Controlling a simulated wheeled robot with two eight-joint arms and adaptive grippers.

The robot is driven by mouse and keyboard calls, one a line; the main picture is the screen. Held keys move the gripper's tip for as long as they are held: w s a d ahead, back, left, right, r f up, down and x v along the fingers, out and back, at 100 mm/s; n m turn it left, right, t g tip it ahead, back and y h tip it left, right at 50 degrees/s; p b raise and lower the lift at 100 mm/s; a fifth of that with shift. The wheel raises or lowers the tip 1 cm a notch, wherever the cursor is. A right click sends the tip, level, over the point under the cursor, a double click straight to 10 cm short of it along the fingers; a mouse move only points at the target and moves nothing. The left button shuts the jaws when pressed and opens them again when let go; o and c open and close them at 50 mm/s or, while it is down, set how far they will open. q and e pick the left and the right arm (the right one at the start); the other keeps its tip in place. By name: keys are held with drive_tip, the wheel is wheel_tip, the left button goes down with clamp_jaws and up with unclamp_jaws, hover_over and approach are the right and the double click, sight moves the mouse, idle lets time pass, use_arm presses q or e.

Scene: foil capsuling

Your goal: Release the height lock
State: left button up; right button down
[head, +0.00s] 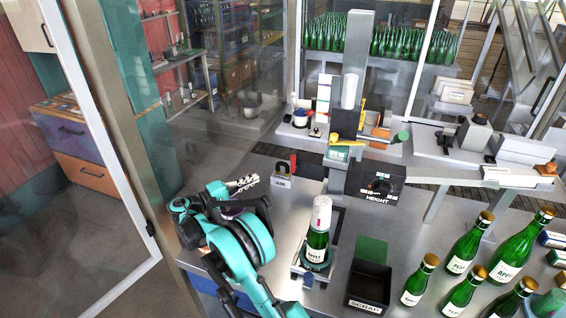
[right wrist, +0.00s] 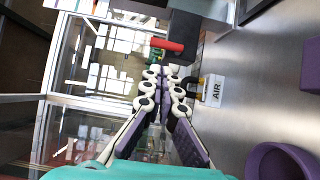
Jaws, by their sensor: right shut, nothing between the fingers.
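My right gripper (head: 252,181) is shut and empty, held above the left part of the bench, left of the AIR block (head: 284,181). In the right wrist view its fingertips (right wrist: 171,70) are together and touch nothing visible. A yellow part (head: 361,119) and an orange-red cylinder (head: 380,132) show on or near the column. I cannot tell which part is the height lock. My left gripper is out of view.
A green bottle (head: 317,246) with a pale sleeve over its neck stands in a holder below the column. A SCRAP bin (head: 369,284) and several green bottles (head: 467,248) stand to the right. A purple round container (right wrist: 280,160) shows in the right wrist view.

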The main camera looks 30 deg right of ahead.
sight(293, 163)
drive_tip(key=w+d, duration=0.1)
drive_tip(key=d, duration=1.3)
drive_tip(key=shift+w+b, duration=0.3)
drive_tip(key=shift+w, duration=0.05)
drive_tip(key=shift+s+d+r+m+y, duration=0.2)
drive_tip(key=shift+s+d+m+y, duration=0.15)
drive_tip(key=shift+m+y, duration=0.4)
drive_tip(key=s+d+f+m+t+y, duration=0.2)
drive_tip(key=s+d+m+t+y, duration=0.1)
drive_tip(key=m+y, duration=0.4)
drive_tip(key=shift+s+d+f+m+t, duration=0.15)
drive_tip(key=shift+s+d+m+t, duration=0.2)
drive_tip(key=shift+s+m+t, duration=0.5)
drive_tip(key=shift+w+a+f+b, duration=0.1)
drive_tip(key=shift+w+a+b, duration=0.05)
drive_tip(key=shift+w+b, duration=0.15)
